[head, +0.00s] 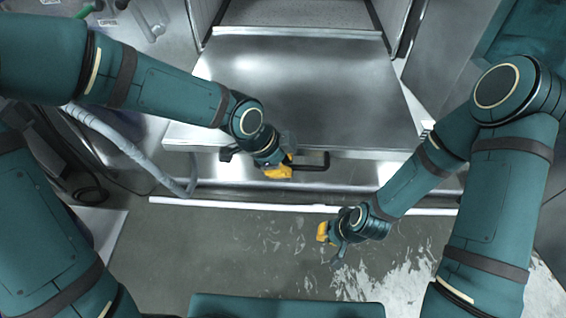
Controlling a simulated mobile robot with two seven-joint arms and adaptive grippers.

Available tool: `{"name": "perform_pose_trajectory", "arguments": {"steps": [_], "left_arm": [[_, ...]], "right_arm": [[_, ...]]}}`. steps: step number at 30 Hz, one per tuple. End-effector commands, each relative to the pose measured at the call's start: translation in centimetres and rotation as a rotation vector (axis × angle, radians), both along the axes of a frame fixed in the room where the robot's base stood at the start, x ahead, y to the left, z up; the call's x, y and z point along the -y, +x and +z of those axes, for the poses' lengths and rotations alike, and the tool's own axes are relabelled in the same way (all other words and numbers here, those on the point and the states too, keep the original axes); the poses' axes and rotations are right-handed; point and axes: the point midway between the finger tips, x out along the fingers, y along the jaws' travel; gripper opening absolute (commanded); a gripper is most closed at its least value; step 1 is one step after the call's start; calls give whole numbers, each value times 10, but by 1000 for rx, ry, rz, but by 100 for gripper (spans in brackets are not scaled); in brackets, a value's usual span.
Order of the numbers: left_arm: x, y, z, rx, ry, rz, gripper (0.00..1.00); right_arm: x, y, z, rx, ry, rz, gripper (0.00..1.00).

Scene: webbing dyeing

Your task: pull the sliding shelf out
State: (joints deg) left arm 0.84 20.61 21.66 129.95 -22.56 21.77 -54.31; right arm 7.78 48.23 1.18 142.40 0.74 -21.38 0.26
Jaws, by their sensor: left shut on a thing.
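The sliding shelf (310,85) is a shiny metal slab in the middle of the head view, its front edge facing me. A dark bar handle (326,162) sits on its front face. My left gripper (280,170) is at the left part of this handle and is shut on it; the gripper hides the handle's left end. My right gripper (328,240) hangs over the floor in front of the shelf, to the right of and nearer than the handle, touching nothing that I can see. Its fingers are small and angled, so its opening is unclear.
A white strip (270,207) runs along the floor edge below the shelf. The wet grey floor (270,250) in front is clear. A grey hose (125,145) hangs at the left. Metal walls flank the opening behind the shelf.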

Motion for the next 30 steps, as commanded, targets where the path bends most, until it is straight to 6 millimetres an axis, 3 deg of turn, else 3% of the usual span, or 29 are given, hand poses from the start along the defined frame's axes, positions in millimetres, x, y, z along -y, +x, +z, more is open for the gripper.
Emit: {"name": "perform_pose_trajectory", "arguments": {"steps": [2, 3, 5, 17, 30], "left_arm": [[-1, -2, -3, -7, 2, -1, 0], [-1, -2, -3, -7, 2, -1, 24], [-1, -1, -3, -6, 2, -1, 43], [-2, 0, 4, -1, 1, 2, 43], [-32, -13, 74, 2, 2, 6, 43]], "right_arm": [[0, 0, -1, 0, 0, 0, 0], [0, 0, -1, 0, 0, 0, 0], [0, 0, -1, 0, 0, 0, 0], [0, 0, 0, 0, 0, 0, 0], [0, 0, 0, 0, 0, 0, 0]]}}
